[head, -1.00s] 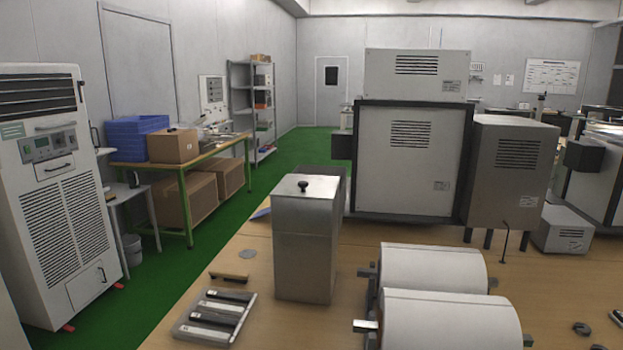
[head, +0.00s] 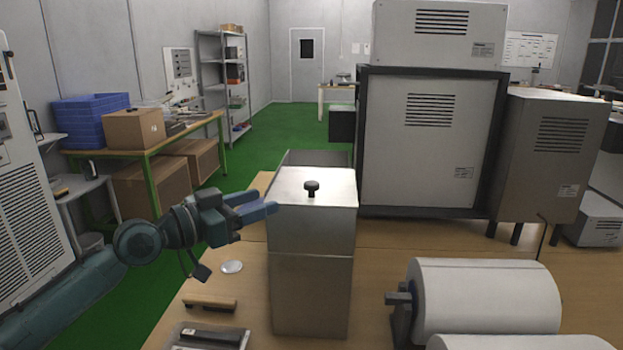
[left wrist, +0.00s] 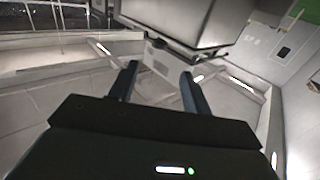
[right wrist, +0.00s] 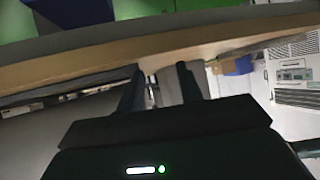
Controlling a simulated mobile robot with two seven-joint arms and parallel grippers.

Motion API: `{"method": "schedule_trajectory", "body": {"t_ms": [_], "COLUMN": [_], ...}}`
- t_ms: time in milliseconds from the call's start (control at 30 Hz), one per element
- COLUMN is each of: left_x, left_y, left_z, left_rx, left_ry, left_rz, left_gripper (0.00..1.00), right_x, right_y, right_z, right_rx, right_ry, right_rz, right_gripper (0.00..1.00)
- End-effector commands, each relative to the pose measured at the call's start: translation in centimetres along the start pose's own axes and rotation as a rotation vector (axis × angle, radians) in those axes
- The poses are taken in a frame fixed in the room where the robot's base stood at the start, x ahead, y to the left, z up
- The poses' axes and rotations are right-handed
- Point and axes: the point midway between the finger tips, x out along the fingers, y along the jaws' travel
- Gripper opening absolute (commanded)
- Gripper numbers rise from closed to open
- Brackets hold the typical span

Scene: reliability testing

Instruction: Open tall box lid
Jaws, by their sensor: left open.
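The tall box (head: 311,295) is a grey metal box standing upright on the wooden table. Its lid (head: 285,190) is on, with a small dark knob (head: 311,188) in the middle of the top. My left gripper (head: 262,204) is just left of the lid in the head view, near the height of its top, with its bluish fingers pointing right. It is open and empty, and its fingers (left wrist: 160,88) show apart in the left wrist view. My right gripper (right wrist: 160,85) shows only in the right wrist view, fingers apart with nothing clear between them, near a table edge.
A large grey cabinet (head: 430,150) stands behind the box on the right. White rollers (head: 485,290) lie at the front right. A brush-like item (head: 209,303), a round disc (head: 232,267) and a tray (head: 205,340) lie left of the box.

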Motion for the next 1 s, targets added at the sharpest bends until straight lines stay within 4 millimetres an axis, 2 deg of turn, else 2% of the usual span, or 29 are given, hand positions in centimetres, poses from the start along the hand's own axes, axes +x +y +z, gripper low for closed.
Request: {"method": "schedule_trajectory", "body": {"t_ms": [133,233,500,700,833,1000], "left_x": [0.8,2.2,8.0,11.4,12.6,13.1], "left_y": [-0.1,-0.1,0.0,0.0,0.0,-0.1], "left_z": [-0.4,-0.6,-0.6,-0.4,-0.3,-0.3], "left_rx": [-0.001,-0.002,-0.001,-0.001,-0.001,0.001], "left_ry": [0.003,0.004,0.003,0.003,0.002,0.002], "left_rz": [0.001,0.002,0.002,0.001,0.001,0.0], "left_gripper": [0.49,0.49,0.49,0.49,0.49,0.49], "right_x": [-0.2,-0.5,-0.8,-0.8,-0.8,-0.8], "right_y": [0.0,0.1,1.0,0.9,0.9,0.9], "right_z": [-0.4,-0.7,0.0,0.1,0.1,0.0], "right_rx": [-0.004,-0.004,0.005,0.02,0.02,0.019], "right_ry": [0.002,-0.003,-0.044,-0.051,-0.051,-0.051], "right_rz": [-0.001,0.002,0.029,0.033,0.033,0.034], "right_gripper": [0.36,0.36,0.36,0.36,0.36,0.36]}}
